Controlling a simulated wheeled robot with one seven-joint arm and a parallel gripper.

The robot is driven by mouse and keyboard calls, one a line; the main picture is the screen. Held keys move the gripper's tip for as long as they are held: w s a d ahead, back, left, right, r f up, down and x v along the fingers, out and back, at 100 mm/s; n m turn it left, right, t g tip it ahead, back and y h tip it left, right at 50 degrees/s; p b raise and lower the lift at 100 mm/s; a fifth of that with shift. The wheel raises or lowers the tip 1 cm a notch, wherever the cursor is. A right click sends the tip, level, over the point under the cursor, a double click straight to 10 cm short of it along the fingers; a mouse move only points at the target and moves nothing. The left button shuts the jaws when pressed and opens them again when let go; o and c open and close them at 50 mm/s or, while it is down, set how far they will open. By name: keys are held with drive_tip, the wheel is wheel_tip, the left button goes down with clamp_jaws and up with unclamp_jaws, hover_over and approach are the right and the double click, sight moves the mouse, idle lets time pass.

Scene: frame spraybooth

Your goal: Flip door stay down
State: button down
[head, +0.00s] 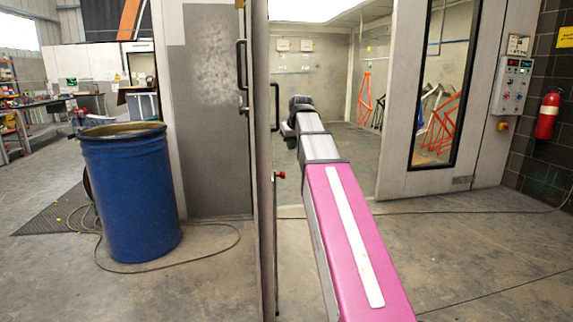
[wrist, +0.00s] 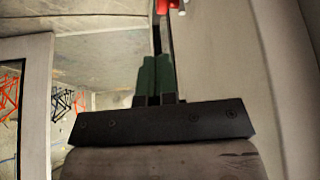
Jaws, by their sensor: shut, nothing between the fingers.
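A door (head: 262,120) stands open and nearly edge-on in the middle of the head view. A small red knob (head: 279,175) sticks out from its right side, and a thin dark bar runs down the door below it. In the wrist view the red knob (wrist: 171,5) is at the top edge, partly cut off, with a narrow bar beside it. I take the knob and bar to be the door stay. My gripper (wrist: 157,72) is shut and empty, its fingers pointing toward the knob. Whether the fingers touch the bar is unclear. My arm hides the gripper's tips in the head view.
A blue drum (head: 128,200) stands left of the door, with a hose on the floor around it. The booth's other door (head: 400,160) with a window is at right, near a control box (head: 511,86) and a fire extinguisher (head: 547,115). Floor at right is mostly clear.

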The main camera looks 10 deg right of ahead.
drive_tip(key=x, duration=1.4)
wheel_tip(320, 180, down, 5)
drive_tip(key=shift+r, duration=0.1)
idle(0.4)
drive_tip(key=shift+s, duration=0.15)
drive_tip(key=v, duration=1.4)
drive_tip(key=shift+r, duration=0.15)
